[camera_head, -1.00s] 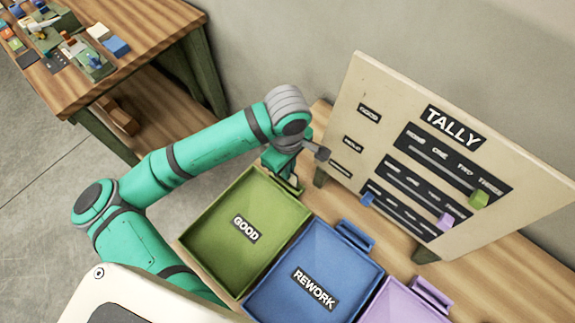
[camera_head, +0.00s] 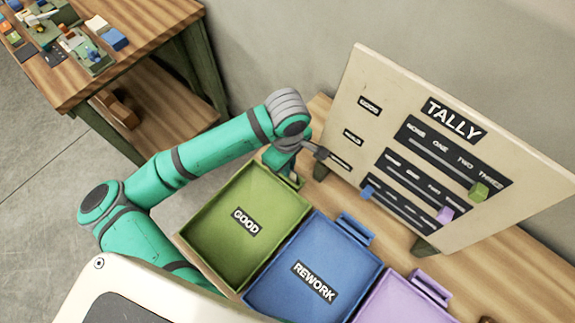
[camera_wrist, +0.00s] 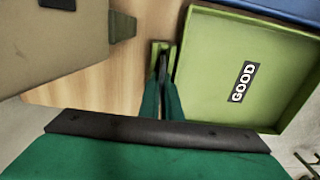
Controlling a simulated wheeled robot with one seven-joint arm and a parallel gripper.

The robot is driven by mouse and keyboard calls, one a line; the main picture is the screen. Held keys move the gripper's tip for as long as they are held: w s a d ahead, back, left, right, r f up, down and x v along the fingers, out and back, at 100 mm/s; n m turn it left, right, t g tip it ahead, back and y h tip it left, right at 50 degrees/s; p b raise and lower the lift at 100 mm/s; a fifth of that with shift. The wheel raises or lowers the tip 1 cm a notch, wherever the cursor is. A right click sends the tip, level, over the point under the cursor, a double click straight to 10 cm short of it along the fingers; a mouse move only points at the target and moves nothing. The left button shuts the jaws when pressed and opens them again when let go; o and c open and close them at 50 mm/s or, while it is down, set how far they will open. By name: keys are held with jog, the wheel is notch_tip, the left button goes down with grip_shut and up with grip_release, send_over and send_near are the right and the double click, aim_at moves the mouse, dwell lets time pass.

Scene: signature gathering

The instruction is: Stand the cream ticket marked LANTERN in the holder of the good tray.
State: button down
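The good tray (camera_head: 205,212) is a green tray with a black GOOD label, beside the tally board. In the wrist view the tray (camera_wrist: 215,118) lies to the right. Its narrow green holder (camera_wrist: 156,46) sticks out from the edge on the board side; in the head view the holder is mostly behind my gripper (camera_head: 284,172). In the wrist view my gripper (camera_wrist: 163,68) is at the holder, its fingertips close together and within the holder's outline. No cream ticket or LANTERN marking is visible; I cannot tell whether a thin ticket is edge-on between the fingers.
The TALLY board (camera_head: 385,75), with green, purple and blue sliders, stands close behind my gripper. Another wooden table (camera_head: 150,45) with small items stands at upper left.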

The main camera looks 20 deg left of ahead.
jog(key=c, duration=1.9)
grip_release()
notch_tip(320, 180, up, 11)
jog(key=shift+f, duration=0.1)
